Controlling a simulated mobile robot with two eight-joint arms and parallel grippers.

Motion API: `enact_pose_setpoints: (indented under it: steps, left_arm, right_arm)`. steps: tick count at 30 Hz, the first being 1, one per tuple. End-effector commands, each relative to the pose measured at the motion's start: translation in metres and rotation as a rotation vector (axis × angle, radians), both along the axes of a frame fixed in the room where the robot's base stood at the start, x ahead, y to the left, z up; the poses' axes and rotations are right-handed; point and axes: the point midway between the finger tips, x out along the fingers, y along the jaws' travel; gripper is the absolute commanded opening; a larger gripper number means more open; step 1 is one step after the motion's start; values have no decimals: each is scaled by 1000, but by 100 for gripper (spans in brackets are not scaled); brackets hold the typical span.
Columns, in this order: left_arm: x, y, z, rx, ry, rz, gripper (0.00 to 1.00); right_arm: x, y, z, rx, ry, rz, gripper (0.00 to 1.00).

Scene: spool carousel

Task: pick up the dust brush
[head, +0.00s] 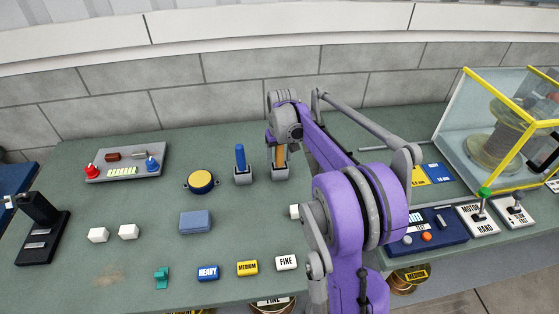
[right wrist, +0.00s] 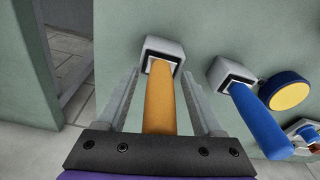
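An orange handle (head: 281,156) stands upright in a grey square holder (head: 280,174) on the green table. A blue handle (head: 240,158) stands in a like holder (head: 242,177) to its left. Which one is the dust brush I cannot tell; any bristles are hidden in the holders. My right gripper (right wrist: 160,88) is open, its fingers on either side of the orange handle, with gaps showing on both sides in the right wrist view. In the head view my right arm comes down over the orange handle and hides the fingers. My left gripper is not in view.
A round yellow-topped tin (head: 202,181) and a blue block (head: 196,222) lie left of the holders. Labelled blocks (head: 247,268) line the front edge. A control panel (head: 427,229) and a yellow-framed clear case (head: 505,120) with a spool stand at the right.

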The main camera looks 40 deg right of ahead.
Motion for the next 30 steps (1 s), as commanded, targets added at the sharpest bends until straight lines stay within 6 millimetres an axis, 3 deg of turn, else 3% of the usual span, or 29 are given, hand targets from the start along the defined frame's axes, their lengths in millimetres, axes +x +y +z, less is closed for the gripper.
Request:
enact_pose_setpoints:
  steps: [1,9,11,23,30]
  left_arm:
    - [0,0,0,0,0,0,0]
    - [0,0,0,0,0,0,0]
    - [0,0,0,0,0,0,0]
    - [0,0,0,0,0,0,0]
    - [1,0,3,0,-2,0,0]
  right_arm:
    - [0,0,0,0,0,0,57]
    - [0,0,0,0,0,0,8]
    - [0,0,0,0,0,0,0]
    - [0,0,7,0,0,0,0]
    - [0,0,51,0,-1,-1,0]
